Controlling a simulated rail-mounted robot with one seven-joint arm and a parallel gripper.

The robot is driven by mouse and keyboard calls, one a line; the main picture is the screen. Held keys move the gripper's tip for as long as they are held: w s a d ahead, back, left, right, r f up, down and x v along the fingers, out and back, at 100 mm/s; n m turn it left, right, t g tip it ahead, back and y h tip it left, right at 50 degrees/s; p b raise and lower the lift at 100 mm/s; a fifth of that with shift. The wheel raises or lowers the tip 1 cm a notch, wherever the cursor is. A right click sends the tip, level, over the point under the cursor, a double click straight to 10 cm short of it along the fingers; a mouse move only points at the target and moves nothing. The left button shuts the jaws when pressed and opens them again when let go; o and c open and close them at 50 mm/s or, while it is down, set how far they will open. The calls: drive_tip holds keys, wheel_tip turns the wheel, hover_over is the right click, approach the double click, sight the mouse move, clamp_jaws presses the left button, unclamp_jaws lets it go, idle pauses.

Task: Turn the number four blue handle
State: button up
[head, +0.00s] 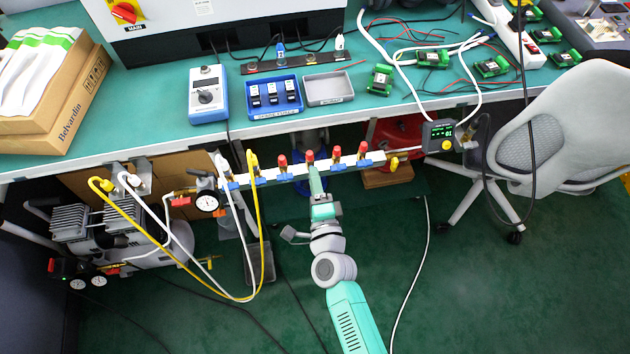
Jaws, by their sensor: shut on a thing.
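A white manifold bar (325,168) runs along the front of the bench, below its edge. Small blue handles sit on its front face, such as the third from the left (286,177) and the fifth (339,168). My gripper (314,172) reaches up from below to the fourth position from the left, under a red cap (310,155). It is shut on the blue handle there, which is mostly hidden by the fingers. The handle's angle cannot be made out.
A yellow hose (255,220) and white hoses hang from the bar's left end, beside a round gauge (207,201). A display unit (439,136) is at the right end. The bench (150,140) overhangs behind. A grey chair (560,130) stands right. Green floor is clear at lower right.

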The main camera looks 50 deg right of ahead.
drive_tip(key=o, duration=0.7)
drive_tip(key=p+v, duration=0.2)
drive_tip(key=v, duration=0.6)
drive_tip(key=shift+r, duration=0.1)
